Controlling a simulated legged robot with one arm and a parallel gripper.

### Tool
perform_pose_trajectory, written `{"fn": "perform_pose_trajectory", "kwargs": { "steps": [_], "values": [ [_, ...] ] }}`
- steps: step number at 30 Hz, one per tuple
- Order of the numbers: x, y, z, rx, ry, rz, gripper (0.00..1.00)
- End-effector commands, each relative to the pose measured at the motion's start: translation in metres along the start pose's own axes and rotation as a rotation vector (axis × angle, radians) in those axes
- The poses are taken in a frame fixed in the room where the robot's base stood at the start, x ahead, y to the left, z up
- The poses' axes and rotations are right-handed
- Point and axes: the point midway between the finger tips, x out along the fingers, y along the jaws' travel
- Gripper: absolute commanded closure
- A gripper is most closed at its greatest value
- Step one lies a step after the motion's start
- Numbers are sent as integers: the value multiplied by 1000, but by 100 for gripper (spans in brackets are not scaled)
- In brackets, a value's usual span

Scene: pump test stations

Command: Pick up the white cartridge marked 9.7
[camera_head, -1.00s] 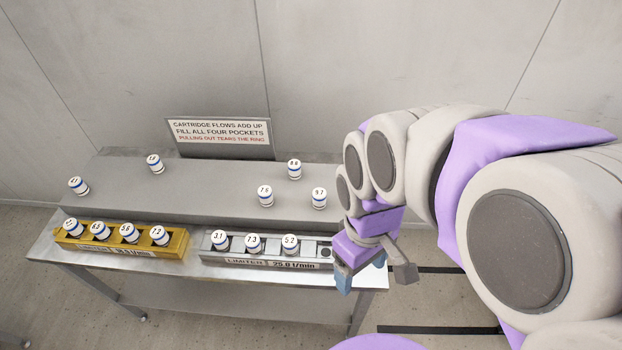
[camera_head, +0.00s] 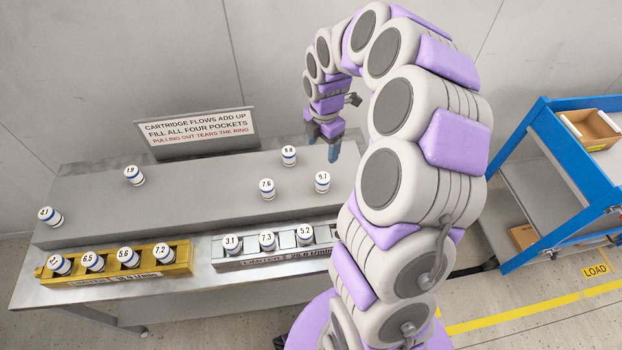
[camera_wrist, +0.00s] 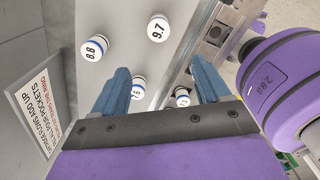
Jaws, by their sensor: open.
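The white cartridge marked 9.7 (camera_head: 322,182) stands upright on the raised grey shelf, near its right end. It has a blue band. In the wrist view it (camera_wrist: 158,28) stands beyond the fingertips, roughly in line with the gap between them. My gripper (camera_head: 322,147) is open and empty, with its blue fingers pointing down above the shelf, behind the cartridge in the head view. The fingers (camera_wrist: 160,66) also show apart in the wrist view. Nothing touches the cartridge.
Cartridge 8.8 (camera_head: 289,156) and cartridge 7.6 (camera_head: 267,189) stand close by on the shelf (camera_head: 205,205). The grey limiter block (camera_head: 275,256) holds several cartridges; my arm hides its right end. A yellow block (camera_head: 120,265), a sign (camera_head: 197,131) and a blue rack (camera_head: 560,150) stand around.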

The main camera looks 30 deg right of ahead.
Motion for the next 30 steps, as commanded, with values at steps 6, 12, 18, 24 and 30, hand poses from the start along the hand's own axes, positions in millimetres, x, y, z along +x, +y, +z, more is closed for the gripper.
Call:
{"fn": "perform_pose_trajectory", "kwargs": {
  "steps": [6, 12, 18, 24, 30],
  "values": [
    [10, 0, 16, -42, -1, 1, 24],
    [34, 0, 14, -44, 0, -4, 24],
    [73, 1, 8, -43, -4, -7, 24],
    [112, 1, 10, -42, -3, -5, 24],
    [130, 2, 11, -41, -4, 1, 24]
  ]
}}
